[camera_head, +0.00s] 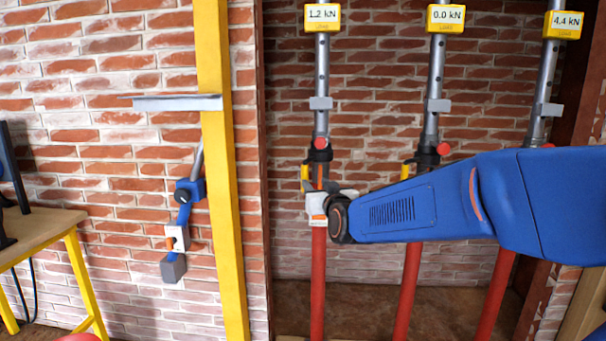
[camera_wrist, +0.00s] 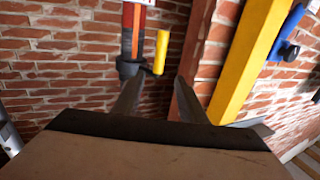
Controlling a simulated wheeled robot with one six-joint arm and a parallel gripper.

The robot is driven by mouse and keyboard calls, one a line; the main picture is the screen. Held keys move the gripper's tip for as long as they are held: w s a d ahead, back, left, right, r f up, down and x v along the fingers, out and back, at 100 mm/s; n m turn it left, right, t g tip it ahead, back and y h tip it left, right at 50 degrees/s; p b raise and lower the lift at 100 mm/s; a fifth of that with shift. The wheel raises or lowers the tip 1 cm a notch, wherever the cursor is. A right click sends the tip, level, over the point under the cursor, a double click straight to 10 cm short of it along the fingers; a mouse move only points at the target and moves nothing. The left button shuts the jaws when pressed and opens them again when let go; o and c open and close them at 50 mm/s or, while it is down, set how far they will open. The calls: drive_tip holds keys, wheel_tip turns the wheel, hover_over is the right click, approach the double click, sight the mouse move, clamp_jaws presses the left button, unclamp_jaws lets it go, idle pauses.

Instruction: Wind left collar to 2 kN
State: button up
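The left prop (camera_head: 322,75) has a yellow display (camera_head: 322,17) reading 1.2 kN. Its dark left collar (camera_head: 320,151) sits above the red lower tube, with a yellow handle (camera_head: 305,173) hanging on its left side. My gripper (camera_head: 318,188) is in front of this prop, just below the collar. In the wrist view, which looks upside down, the fingers of my gripper (camera_wrist: 159,80) are spread apart. The yellow handle (camera_wrist: 162,52) and the collar (camera_wrist: 130,68) show past the fingertips. Nothing is seen held; I cannot tell whether a finger touches the handle.
The middle prop's display (camera_head: 445,18) reads 0.0 kN and the right prop's display (camera_head: 563,24) reads 4.4 kN. A yellow post (camera_head: 222,170) with a grey shelf plate (camera_head: 178,103) stands left of the props. A workbench (camera_head: 45,232) is at the far left.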

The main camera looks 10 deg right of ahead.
sight(306, 173)
drive_tip(key=w, duration=1.3)
drive_tip(key=shift+w+a, duration=0.15)
drive_tip(key=shift+w, duration=0.05)
drive_tip(key=shift+c, duration=0.7)
clamp_jaws()
